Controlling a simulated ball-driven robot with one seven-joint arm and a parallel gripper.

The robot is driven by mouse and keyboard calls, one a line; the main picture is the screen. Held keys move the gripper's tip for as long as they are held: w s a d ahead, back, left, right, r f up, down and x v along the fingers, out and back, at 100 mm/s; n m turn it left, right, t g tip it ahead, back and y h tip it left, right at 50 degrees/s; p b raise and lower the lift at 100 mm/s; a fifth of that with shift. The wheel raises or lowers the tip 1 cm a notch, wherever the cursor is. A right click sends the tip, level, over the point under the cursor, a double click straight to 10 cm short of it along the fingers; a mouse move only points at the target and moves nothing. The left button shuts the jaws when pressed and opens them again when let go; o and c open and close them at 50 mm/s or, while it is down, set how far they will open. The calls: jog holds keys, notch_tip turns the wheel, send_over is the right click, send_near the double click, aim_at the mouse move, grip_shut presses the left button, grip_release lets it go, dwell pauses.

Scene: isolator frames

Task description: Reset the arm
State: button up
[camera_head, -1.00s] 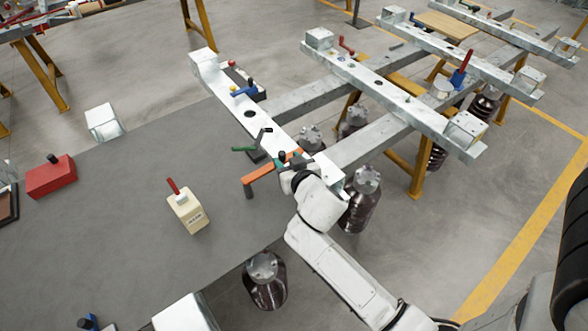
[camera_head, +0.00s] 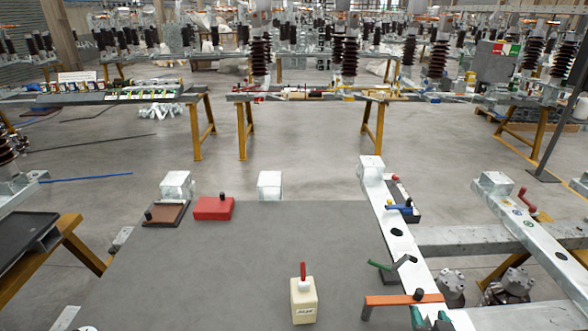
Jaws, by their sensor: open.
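My arm and my gripper are not in view; whether the jaws hold anything does not show. A grey table top (camera_head: 230,260) fills the lower middle. A cream bottle-like block (camera_head: 304,300) with a red top stands upright on it. Teal parts at the bottom edge beside the orange piece are cut off.
A red box (camera_head: 213,208) and a brown tray (camera_head: 167,214) lie near the table's far left edge. Another metal beam (camera_head: 540,235) stands at the right. Beyond is open grey floor (camera_head: 310,160), then yellow-legged benches (camera_head: 370,125) with ribbed insulators.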

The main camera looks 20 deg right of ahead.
jog(key=s+a+f+n+g+y, duration=0.3)
jog(key=s+a+f+g, duration=0.1)
jog(key=s, duration=0.4)
jog(key=s+a+f+n+g+y, duration=0.3)
jog(key=s+a+f+g+y, duration=0.1)
jog(key=s+a, duration=0.4)
jog(key=shift+s+a+f+g, duration=0.3)
jog(key=shift+s+f+g, duration=0.25)
jog(key=shift+s+g, duration=0.4)
